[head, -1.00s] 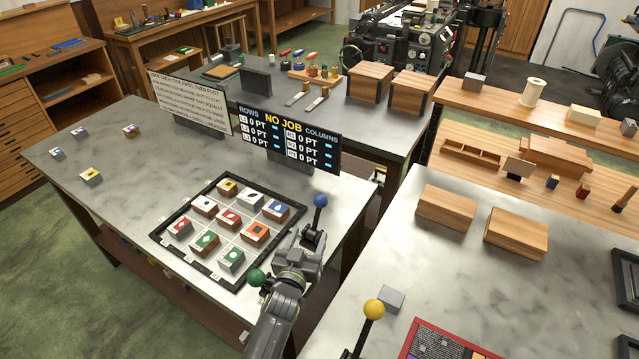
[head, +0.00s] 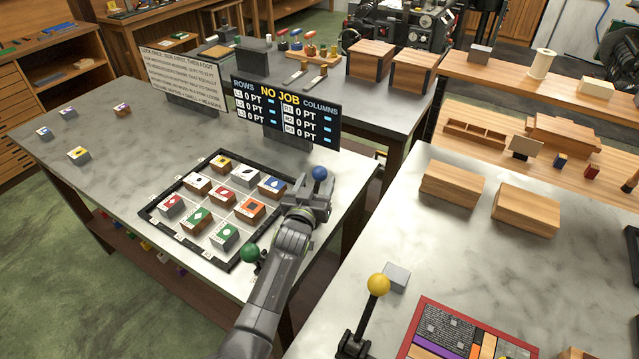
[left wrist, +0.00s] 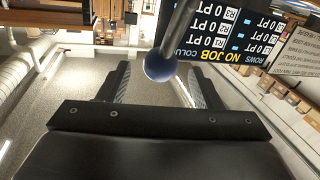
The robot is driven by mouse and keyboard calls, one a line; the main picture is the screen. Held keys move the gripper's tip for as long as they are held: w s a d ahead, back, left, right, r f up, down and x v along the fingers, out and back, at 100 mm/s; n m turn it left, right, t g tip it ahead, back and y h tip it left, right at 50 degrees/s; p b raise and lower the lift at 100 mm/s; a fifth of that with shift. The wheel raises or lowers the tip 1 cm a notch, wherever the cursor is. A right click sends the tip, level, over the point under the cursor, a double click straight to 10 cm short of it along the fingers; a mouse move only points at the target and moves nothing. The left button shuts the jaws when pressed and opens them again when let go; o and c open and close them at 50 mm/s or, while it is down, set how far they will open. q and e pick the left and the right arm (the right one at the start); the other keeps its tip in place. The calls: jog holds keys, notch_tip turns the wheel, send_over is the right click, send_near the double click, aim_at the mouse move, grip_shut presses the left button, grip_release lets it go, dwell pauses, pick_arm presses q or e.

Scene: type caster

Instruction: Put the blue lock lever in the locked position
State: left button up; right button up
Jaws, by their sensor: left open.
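The blue lock lever's ball knob (head: 319,173) stands at the right edge of the grey table, beside the tile frame (head: 232,265). My left gripper (head: 312,192) is open, right at the lever; it hides most of the lever's shaft and base in the head view. In the left wrist view the blue knob (left wrist: 160,66) shows between the two open fingers, near their tips, with its grey shaft running up out of the picture. The fingers do not appear closed on it. My right gripper is not in view.
A green-knobbed lever (head: 249,252) stands close to my left forearm. A yellow-knobbed lever (head: 378,285) stands on the right table. The NO JOB display (head: 285,115) stands behind the blue knob. Tiles fill the frame; the table left of it is mostly clear.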

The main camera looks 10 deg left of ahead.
pick_arm(q)
jog(key=w+b, duration=0.2)
jog(key=shift+w+d+f, duration=0.15)
jog(key=shift+w+f, duration=0.05)
jog(key=shift+w, duration=0.15)
jog(key=shift+w+r+b, duration=0.2)
jog(key=shift+w+b, duration=0.15)
jog(key=shift+w, duration=0.2)
